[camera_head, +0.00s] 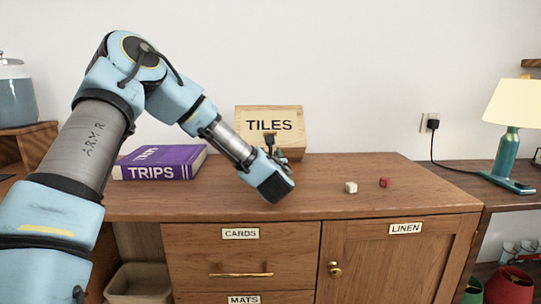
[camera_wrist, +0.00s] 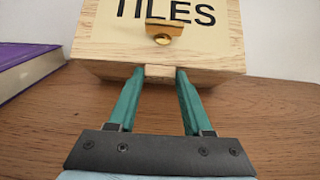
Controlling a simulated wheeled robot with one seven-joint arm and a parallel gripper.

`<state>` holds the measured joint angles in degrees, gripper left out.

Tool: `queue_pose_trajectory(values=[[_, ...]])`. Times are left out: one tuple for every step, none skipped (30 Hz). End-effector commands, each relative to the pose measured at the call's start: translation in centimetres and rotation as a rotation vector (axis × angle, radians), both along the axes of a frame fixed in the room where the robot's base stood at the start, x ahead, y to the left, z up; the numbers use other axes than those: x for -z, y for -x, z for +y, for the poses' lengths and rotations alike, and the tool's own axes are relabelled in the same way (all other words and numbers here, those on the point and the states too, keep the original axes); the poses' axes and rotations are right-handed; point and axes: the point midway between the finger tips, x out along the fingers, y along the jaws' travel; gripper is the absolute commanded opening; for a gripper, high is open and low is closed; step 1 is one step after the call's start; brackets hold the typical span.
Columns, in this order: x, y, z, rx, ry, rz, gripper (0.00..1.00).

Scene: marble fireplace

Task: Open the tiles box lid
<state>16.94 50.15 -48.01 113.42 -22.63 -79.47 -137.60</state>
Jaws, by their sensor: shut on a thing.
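The light wooden tiles box (camera_head: 247,140) stands at the back middle of the wooden cabinet top, against the white wall. Its panel with the word TILES (camera_head: 270,125) faces me; in the wrist view a brass fitting (camera_wrist: 163,33) shows on it. My gripper (camera_head: 274,153) reaches the front of the box. In the wrist view my gripper (camera_wrist: 160,73) has its two teal fingers shut on a small wooden tab (camera_wrist: 159,74) at the box's lower front edge. The inside of the box is hidden. I cannot tell whether the lid is raised.
A purple TRIPS book (camera_head: 160,162) lies left of the box. A lamp (camera_head: 507,150) stands farther right. The front right top is mostly clear.

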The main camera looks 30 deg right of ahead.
Motion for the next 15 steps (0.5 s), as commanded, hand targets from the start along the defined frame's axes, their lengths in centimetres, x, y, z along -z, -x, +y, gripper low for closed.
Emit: queue_pose_trajectory(values=[[0.00,0.01,0.00,0.000,0.000,0.000,0.35],[-0.01,0.01,0.00,0.000,0.000,0.000,0.32],[-0.01,0.01,0.00,0.000,0.000,0.000,0.27],[-0.01,0.01,0.00,0.000,0.000,0.000,0.24],[-0.01,0.01,0.00,0.000,0.000,0.000,0.20],[-0.01,0.01,0.00,0.000,0.000,0.000,0.16],[-0.01,0.01,0.00,0.000,0.000,0.000,0.12],[0.00,0.01,0.00,0.000,0.000,0.000,0.09],[0.00,0.01,0.00,0.000,0.000,0.000,0.05],[0.00,0.01,0.00,0.000,0.000,0.000,0.01],[0.00,0.01,0.00,0.000,0.000,0.000,0.00],[0.00,0.01,0.00,0.000,0.000,0.000,0.00],[0.00,0.01,0.00,0.000,0.000,0.000,0.00],[0.00,0.01,0.00,0.000,0.000,0.000,0.00],[0.00,0.01,0.00,0.000,0.000,0.000,0.00]])
